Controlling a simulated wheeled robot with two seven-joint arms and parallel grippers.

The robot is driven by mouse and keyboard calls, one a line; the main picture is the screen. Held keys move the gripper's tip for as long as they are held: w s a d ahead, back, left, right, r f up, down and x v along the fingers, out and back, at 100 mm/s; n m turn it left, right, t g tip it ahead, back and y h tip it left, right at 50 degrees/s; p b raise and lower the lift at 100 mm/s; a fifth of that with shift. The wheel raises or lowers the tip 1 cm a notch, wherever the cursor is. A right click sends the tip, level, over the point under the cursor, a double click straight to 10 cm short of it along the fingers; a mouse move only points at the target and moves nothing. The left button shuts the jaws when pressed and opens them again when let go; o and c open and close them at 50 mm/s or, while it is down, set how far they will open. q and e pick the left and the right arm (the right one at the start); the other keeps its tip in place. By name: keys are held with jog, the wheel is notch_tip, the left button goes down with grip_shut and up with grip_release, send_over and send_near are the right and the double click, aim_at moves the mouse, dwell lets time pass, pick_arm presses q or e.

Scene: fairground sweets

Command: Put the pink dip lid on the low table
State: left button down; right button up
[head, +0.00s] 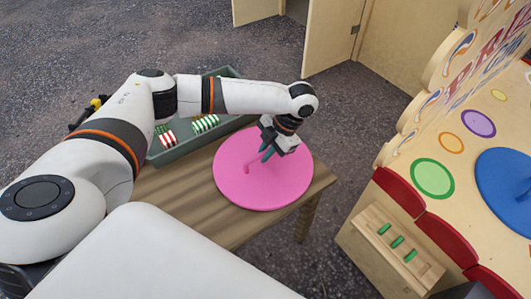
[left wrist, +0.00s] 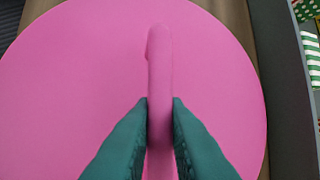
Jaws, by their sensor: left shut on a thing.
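The pink dip lid (head: 240,185) is a large flat pink disc with an upright pink handle. It lies over the low wooden table (head: 185,205); whether it touches the tabletop all round I cannot tell. My left gripper (head: 266,152) is above the lid. In the left wrist view the left gripper's green fingers (left wrist: 160,125) are shut on the lid's handle (left wrist: 159,65), with the pink disc (left wrist: 70,80) filling most of the view. My right gripper is not in view.
A green tray (head: 185,153) with striped sweets rolls (head: 205,123) stands at the table's back left. A fairground stall (head: 395,215) with a blue disc (head: 505,185) and coloured circles is at the right. Wooden doors (head: 335,35) stand open at the back.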

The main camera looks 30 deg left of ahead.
pick_arm(q)
jog(key=c, duration=1.4)
grip_release()
jog(key=shift+c, duration=0.2)
jog(key=shift+r, duration=0.1)
